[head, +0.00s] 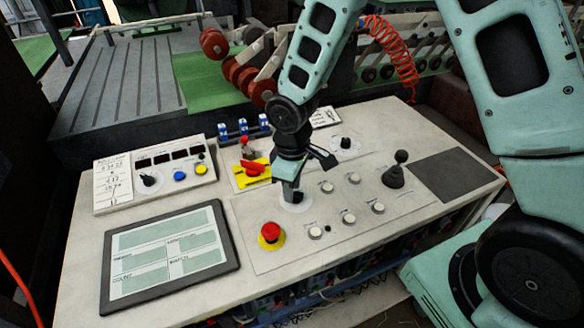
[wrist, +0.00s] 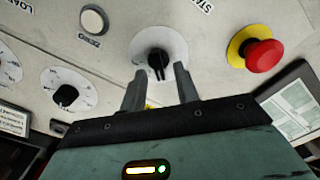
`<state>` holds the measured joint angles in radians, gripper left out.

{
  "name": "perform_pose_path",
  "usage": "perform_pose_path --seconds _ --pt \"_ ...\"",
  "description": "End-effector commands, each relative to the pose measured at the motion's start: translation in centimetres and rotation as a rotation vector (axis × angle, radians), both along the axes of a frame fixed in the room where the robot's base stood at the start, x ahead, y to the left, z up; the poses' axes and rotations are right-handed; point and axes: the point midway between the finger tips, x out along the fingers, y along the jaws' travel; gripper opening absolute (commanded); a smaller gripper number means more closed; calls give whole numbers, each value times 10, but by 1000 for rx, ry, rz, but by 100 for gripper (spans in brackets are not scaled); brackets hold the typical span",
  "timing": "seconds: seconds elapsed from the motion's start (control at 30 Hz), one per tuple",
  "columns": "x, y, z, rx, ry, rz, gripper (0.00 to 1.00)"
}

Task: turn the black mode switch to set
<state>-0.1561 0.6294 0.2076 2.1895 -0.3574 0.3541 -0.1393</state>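A black rotary switch (wrist: 157,62) sits on a round white dial plate in the wrist view, its grip bar pointing toward my gripper. I take it for the mode switch; its dial marks are too small to read. My gripper (wrist: 159,78) is open, with one finger on either side of the switch's near end. Gaps show between the fingers and the switch, so it is not clamped. In the head view my gripper (head: 292,192) points down over the white dial plate (head: 294,207) and hides most of the switch.
A red emergency button (head: 271,232) stands just left of the dial, with several round push buttons (head: 348,217) to the right. Another black knob (head: 346,143), a red rotary switch (head: 253,168) and a black joystick (head: 394,174) stand farther back. A tablet screen (head: 169,254) lies front left.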

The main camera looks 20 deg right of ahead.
Motion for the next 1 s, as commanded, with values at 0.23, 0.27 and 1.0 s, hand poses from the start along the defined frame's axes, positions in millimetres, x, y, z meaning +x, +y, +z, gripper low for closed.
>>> perform_pose_path --seconds 0.23,0.27,1.0 --pt "2 0 40 2 -8 -3 31" --pt "2 0 47 2 -9 -3 31" --pt "1 0 171 1 -4 1 31"
